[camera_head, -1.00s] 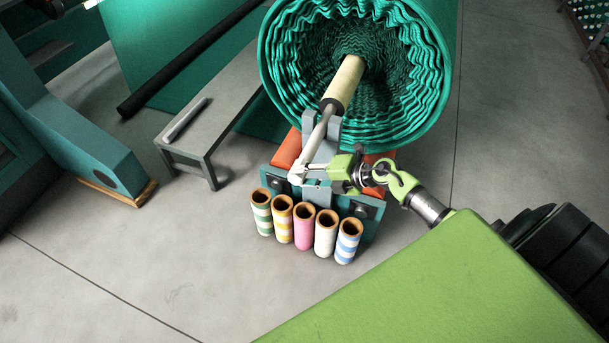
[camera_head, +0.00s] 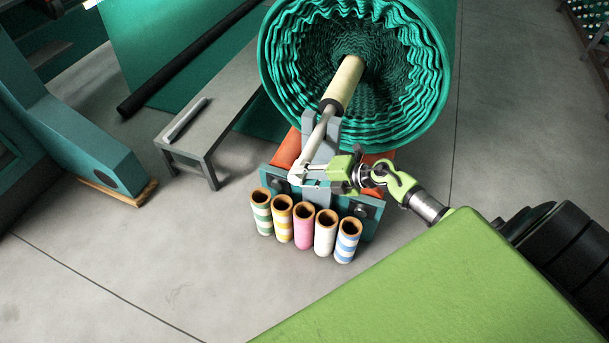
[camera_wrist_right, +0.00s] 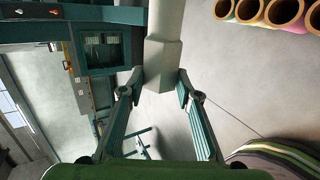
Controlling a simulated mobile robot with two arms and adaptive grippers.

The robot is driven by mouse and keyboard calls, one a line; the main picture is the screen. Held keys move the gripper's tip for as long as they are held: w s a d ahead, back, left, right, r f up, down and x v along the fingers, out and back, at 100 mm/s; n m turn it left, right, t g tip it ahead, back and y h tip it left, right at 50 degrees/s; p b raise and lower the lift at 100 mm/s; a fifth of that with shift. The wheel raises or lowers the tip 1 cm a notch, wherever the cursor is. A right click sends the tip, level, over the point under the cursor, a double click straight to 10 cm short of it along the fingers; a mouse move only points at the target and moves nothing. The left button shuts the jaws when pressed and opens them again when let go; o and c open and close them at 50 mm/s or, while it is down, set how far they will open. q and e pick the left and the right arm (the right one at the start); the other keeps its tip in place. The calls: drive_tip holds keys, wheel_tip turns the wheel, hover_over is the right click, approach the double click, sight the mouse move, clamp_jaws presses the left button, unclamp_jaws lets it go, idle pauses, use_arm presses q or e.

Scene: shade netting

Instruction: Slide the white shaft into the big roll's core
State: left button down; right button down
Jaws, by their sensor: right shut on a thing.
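The big green netting roll (camera_head: 428,105) lies at the top centre in the head view. Its tan core (camera_head: 345,82) sticks out toward me with a dark open end. The white shaft (camera_head: 316,140) slopes up from my right gripper, and its far end meets the core's mouth. How far it reaches inside is hidden. My right gripper (camera_head: 308,171) is shut on the near end of the shaft. The right wrist view shows the shaft's blocky end (camera_wrist_right: 162,65) between the two fingers (camera_wrist_right: 160,88). My left gripper is out of view.
A grey upright support (camera_head: 322,150) stands under the shaft on a teal and orange stand (camera_head: 374,215). Several striped and plain tubes (camera_head: 304,228) stand in front. A grey bench (camera_head: 215,120) with a small bar is to the left. Floor at the lower left is clear.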

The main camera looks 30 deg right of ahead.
sight(313, 150)
drive_tip(key=shift+w+d+r+b, duration=0.2)
drive_tip(key=shift+w+d+b, duration=1.4)
drive_tip(key=shift+d, duration=0.4)
idle(0.4)
drive_tip(key=shift+w+p, duration=0.1)
drive_tip(key=shift+p, duration=0.4)
idle(1.0)
drive_tip(key=shift+w+d+b, duration=0.2)
drive_tip(key=shift+d+b, duration=0.05)
drive_tip(key=shift+b, duration=0.05)
drive_tip(key=shift+w+d, duration=0.2)
drive_tip(key=shift+d, duration=0.05)
drive_tip(key=shift+w+d+b, duration=0.95)
drive_tip(key=shift+d+b, duration=0.3)
drive_tip(key=shift+b, duration=0.2)
drive_tip(key=shift+w+d+f+b, duration=0.1)
drive_tip(key=shift+d+b, duration=0.2)
drive_tip(key=shift+d, duration=0.05)
idle(0.4)
drive_tip(key=shift+w+a+p, duration=0.1)
drive_tip(key=shift+a+p, duration=0.05)
drive_tip(key=shift+p, duration=0.25)
idle(0.5)
idle(0.5)
